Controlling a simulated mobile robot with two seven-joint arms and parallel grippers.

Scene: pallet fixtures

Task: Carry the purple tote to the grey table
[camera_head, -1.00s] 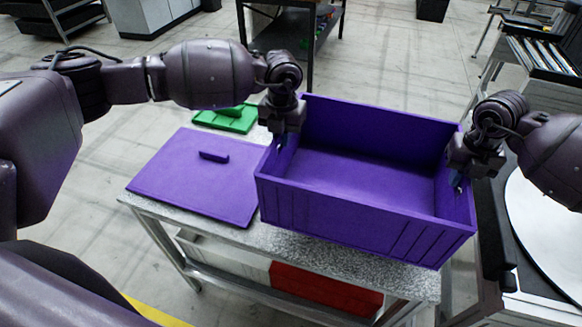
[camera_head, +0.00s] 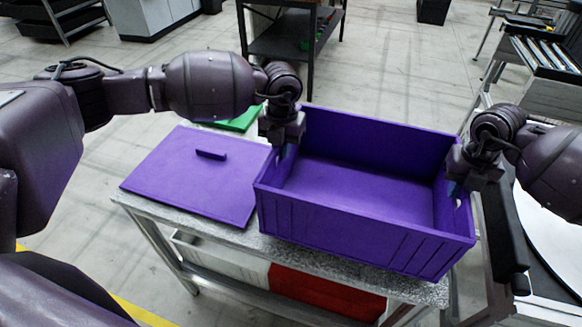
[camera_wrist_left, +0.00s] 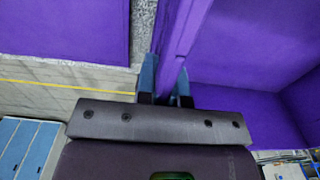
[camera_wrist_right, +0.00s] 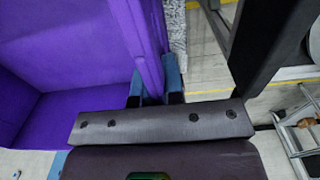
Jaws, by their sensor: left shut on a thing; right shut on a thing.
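The purple tote (camera_head: 350,225) is open and empty in the head view, above the right part of a speckled grey table (camera_head: 210,225). I cannot tell whether its base touches the table top. My left gripper (camera_head: 284,148) is shut on the tote's left end wall, which also shows between the fingers in the left wrist view (camera_wrist_left: 172,75). My right gripper (camera_head: 458,185) is shut on the right end wall, which shows in the right wrist view (camera_wrist_right: 150,70). The outer lower faces of both end walls are hidden.
A flat purple lid (camera_head: 195,175) with a handle lies on the table left of the tote. A green lid (camera_head: 240,118) lies behind it. A red bin (camera_head: 325,292) sits on the shelf below. A dark-framed stand with a white round surface (camera_head: 555,225) is close on the right. A dark workbench (camera_head: 290,45) stands behind.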

